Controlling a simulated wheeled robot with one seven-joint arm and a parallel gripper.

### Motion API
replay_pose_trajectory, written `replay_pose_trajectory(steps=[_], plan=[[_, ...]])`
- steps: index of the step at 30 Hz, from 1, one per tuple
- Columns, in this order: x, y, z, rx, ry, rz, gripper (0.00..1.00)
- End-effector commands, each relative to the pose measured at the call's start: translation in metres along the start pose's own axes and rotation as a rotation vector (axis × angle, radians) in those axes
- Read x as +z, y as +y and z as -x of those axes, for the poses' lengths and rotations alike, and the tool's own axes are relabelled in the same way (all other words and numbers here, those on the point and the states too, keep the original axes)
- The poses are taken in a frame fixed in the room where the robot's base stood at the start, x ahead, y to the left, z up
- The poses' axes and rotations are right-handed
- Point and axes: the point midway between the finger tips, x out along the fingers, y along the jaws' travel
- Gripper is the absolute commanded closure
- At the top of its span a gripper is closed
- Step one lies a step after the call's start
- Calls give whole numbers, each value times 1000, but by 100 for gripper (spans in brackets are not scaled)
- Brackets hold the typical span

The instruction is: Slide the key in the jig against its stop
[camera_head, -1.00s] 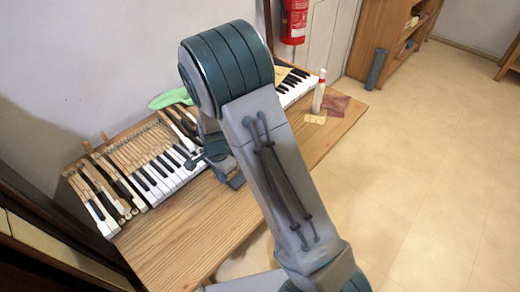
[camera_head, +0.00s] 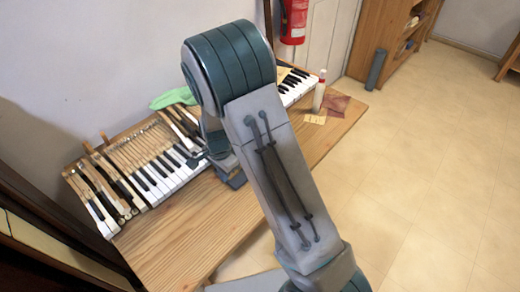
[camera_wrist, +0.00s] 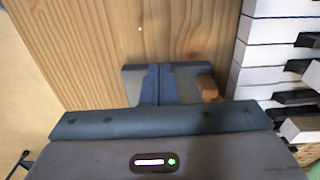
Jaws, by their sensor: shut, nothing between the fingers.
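My gripper (camera_wrist: 158,85) is shut and empty, its two blue-grey fingers meeting over the bare wooden bench top (camera_wrist: 95,40). A small brown wooden piece (camera_wrist: 208,88) shows just right of the fingers in the wrist view, mostly hidden behind the gripper; I cannot tell whether it is the key's end or whether it touches a finger. The jig and its stop cannot be made out for sure. In the head view my arm covers the bench's middle, and a blue-grey block (camera_head: 236,181) shows low beside it; I cannot tell if it is the jig or my gripper.
A keyboard with white and black keys (camera_head: 160,178) lies left of my arm, and it runs close on the right in the wrist view (camera_wrist: 262,55).

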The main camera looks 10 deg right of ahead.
Motion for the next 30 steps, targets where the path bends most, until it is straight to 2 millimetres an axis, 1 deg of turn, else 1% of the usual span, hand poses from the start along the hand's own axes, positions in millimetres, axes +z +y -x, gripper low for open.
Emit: replay_pose_trajectory(steps=[30], plan=[[-14,0,0,0,0,0,100]])
